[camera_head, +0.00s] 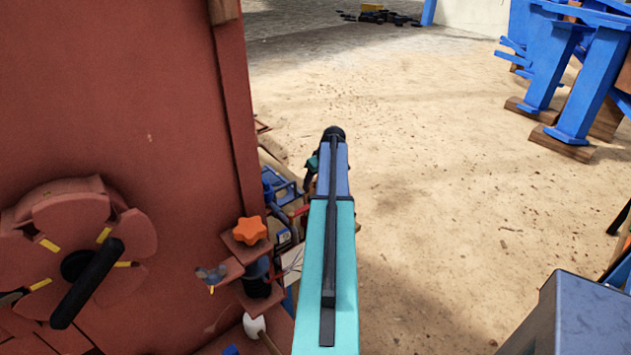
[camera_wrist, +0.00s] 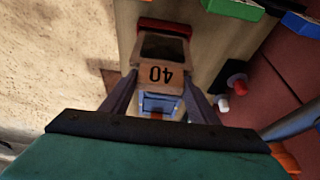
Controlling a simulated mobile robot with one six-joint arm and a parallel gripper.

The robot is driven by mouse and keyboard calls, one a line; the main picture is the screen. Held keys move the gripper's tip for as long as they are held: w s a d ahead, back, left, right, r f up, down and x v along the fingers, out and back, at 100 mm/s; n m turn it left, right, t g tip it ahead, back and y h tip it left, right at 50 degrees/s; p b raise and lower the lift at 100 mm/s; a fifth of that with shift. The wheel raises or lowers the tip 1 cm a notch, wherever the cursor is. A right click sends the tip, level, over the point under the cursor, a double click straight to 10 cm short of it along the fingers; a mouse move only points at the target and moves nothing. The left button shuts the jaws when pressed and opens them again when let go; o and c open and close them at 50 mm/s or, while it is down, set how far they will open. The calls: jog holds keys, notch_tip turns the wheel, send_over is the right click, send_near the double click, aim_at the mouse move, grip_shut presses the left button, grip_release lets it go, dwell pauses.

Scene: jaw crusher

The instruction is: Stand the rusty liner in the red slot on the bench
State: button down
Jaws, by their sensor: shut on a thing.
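In the wrist view my gripper (camera_wrist: 159,86) has its two dark fingers on either side of a brown piece marked 40 (camera_wrist: 160,74), which I take for the rusty liner. The gripper is shut on it. The number reads upside down, and a dark recessed area shows beyond it. A red bar, which looks like part of the red slot (camera_wrist: 163,27), lies at the far end of the piece. I cannot tell whether they touch. A blue part (camera_wrist: 158,103) shows between the fingers, nearer the palm. In the head view my arm hides the gripper and liner.
Green (camera_wrist: 235,8) and blue (camera_wrist: 300,22) holders sit beside the red one on the pale bench (camera_wrist: 205,45). A large red machine (camera_head: 110,120) with a handwheel and an orange star knob (camera_head: 249,230) stands at left. Open sandy floor (camera_head: 430,180) lies right.

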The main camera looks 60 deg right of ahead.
jog(key=shift+f+b, duration=1.4)
jog(key=shift+f, duration=1.15)
dwell(0.8)
jog(key=c, duration=0.7)
grip_release()
jog(key=shift+c, duration=0.2)
jog(key=shift+o, duration=0.6)
jog(key=shift+f, duration=0.1)
jog(key=shift+s, duration=0.1)
jog(key=b+v, duration=0.3)
jog(key=v, duration=1.1)
